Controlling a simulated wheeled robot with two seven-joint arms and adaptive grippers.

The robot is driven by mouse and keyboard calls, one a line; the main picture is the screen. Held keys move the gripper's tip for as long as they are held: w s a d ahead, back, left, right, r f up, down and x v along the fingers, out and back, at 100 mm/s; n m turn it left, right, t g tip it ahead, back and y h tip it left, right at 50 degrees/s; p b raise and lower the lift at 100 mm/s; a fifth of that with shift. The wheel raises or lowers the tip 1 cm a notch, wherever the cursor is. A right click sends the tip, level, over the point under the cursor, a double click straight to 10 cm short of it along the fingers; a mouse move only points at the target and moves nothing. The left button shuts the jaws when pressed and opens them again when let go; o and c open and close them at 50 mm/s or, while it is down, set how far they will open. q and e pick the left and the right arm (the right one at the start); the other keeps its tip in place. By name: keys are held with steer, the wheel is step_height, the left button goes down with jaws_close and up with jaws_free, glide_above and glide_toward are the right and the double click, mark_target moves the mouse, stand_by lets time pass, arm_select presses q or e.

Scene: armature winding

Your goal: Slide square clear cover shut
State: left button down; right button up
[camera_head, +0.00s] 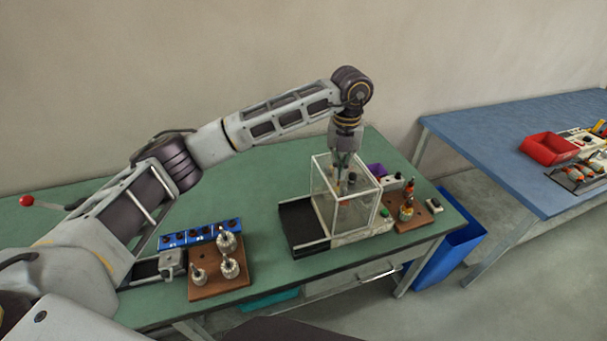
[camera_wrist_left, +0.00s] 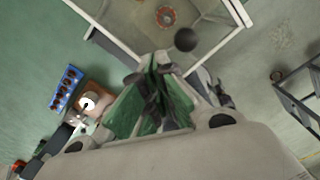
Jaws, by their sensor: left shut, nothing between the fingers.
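The square clear cover (camera_head: 345,195) with a white frame stands on the right part of a pale machine base (camera_head: 362,232) on the green table. A dark flat rail bed (camera_head: 303,227) lies bare to its left. My left gripper (camera_head: 342,170) points down at the cover's top, its fingers shut and empty. In the left wrist view the shut fingers (camera_wrist_left: 160,80) are close to a round black knob (camera_wrist_left: 185,39) by the cover's white frame edge (camera_wrist_left: 110,38). I cannot tell whether they touch. A reddish round part (camera_wrist_left: 166,16) shows through the cover. My right gripper is not in view.
A wooden board (camera_head: 222,280) with several metal armatures and a blue tray (camera_head: 200,235) lie to the left. A wooden block with a small coloured tower (camera_head: 406,208) stands to the right. A blue table (camera_head: 500,125) with a red bin (camera_head: 549,146) is farther right.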

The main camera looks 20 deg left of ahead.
arm_select(q)
steer(key=r, duration=0.2)
steer(key=a+r+p, duration=0.1)
steer(key=shift+s+r, duration=0.2)
steer(key=shift+s, duration=0.1)
steer(key=shift+d+f, duration=0.1)
stand_by(0.5)
